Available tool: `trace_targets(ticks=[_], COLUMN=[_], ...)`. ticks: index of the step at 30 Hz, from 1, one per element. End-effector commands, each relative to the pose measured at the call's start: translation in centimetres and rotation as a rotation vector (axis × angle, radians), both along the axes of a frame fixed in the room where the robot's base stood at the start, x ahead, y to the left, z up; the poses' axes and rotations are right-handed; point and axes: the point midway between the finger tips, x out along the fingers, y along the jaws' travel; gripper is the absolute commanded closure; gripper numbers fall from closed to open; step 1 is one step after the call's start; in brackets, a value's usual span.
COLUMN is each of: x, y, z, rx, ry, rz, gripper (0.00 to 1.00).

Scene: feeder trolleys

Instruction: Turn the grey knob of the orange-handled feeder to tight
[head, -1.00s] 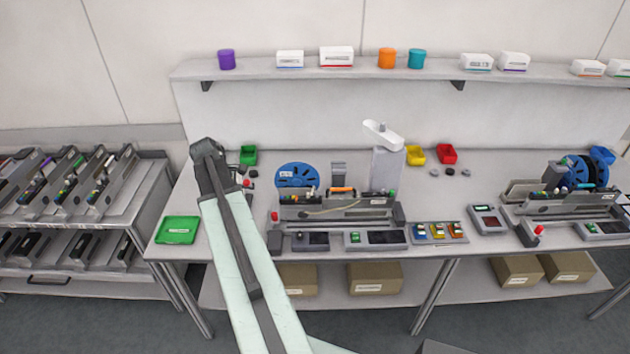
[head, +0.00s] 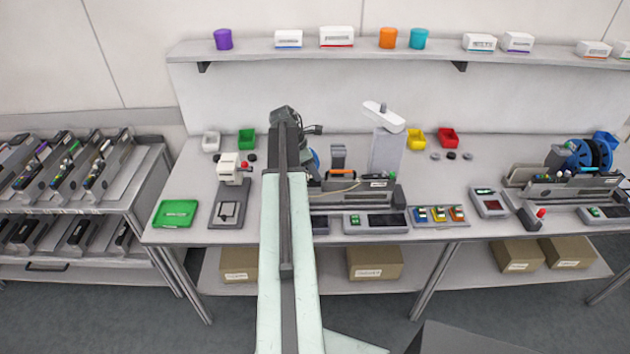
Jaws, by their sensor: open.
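A feeder machine (head: 350,197) stands on the bench just right of my arm, with several feeders in its bank. A small orange part (head: 342,173), which looks like the orange handle, shows at the back of the bank. The grey knob is too small to make out. My gripper (head: 316,129) is at the far end of my raised arm, above and behind the left part of the machine. It is open and apart from the feeders. My arm hides the machine's left end and most of its blue reel (head: 315,160).
A white-and-grey post (head: 386,150) stands behind the machine. A small white press (head: 230,170) and a green tray (head: 176,213) are on the left of the bench. A second machine (head: 570,190) is at right. A shelf (head: 350,47) runs above.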

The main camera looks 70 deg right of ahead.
Motion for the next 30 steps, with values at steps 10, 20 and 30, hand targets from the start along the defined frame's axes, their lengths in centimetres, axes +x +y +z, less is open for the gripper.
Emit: trace_targets(ticks=[10, 20, 30], x=[-0.47, -0.54, -0.42], y=[-0.34, -0.35, -0.51], z=[-1.18, -1.17, -1.18], rx=[0.000, 0.000, 0.001], ry=[0.000, 0.000, -0.001], rz=[-0.001, -0.004, -0.101], gripper=[0.59, 1.00, 1.00])
